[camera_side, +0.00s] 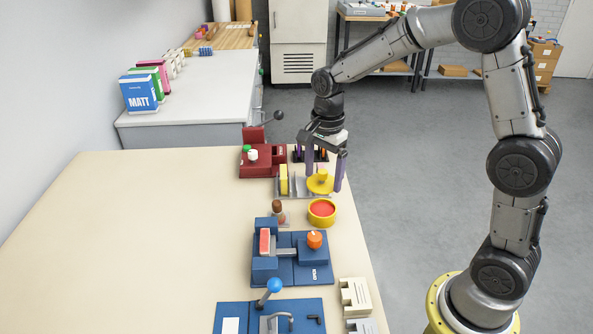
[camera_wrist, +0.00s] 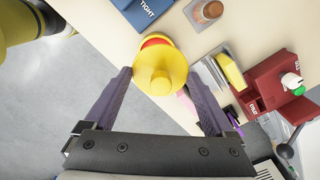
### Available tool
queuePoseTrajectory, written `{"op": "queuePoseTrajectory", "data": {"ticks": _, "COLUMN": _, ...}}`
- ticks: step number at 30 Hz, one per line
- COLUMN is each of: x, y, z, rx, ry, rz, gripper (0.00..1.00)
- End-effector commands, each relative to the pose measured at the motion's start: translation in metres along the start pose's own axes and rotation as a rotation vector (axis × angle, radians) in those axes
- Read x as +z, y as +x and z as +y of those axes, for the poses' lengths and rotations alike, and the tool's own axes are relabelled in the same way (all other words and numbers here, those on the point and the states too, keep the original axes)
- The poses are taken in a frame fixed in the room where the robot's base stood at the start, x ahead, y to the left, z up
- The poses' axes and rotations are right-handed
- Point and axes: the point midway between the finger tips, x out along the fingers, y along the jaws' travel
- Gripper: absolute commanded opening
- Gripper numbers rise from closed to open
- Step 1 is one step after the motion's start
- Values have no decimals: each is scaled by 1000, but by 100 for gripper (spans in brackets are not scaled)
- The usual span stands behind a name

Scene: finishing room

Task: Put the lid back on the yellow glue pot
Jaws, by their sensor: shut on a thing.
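The yellow lid (camera_side: 320,185), a round disc with a knob on top, is held between the two purple fingers of my gripper (camera_side: 324,182). In the wrist view the lid (camera_wrist: 160,78) sits between the fingertips (camera_wrist: 160,74). The yellow glue pot (camera_side: 322,221) stands open on the bench, with red showing inside its rim. The lid is apart from the pot, raised and toward the back of it in the side view. In the wrist view the lid hides most of the pot; a red sliver (camera_wrist: 154,42) shows past its edge.
A blue fixture (camera_side: 290,275) with an orange knob stands in front of the pot. A brown-topped jar (camera_side: 277,207) is just left of it. Behind are a grey tray with a yellow block (camera_side: 284,180) and a red fixture (camera_side: 262,168). The bench's left side is clear.

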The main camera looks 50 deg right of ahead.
Motion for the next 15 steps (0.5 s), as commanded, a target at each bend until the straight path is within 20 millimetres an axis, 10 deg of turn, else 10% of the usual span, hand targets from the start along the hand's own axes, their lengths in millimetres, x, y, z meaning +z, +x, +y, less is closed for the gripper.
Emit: {"op": "queuePoseTrajectory", "data": {"ticks": 15, "x": -2, "y": 33, "z": 6, "rx": 4, "ry": 0, "rz": 0, "gripper": 35}}
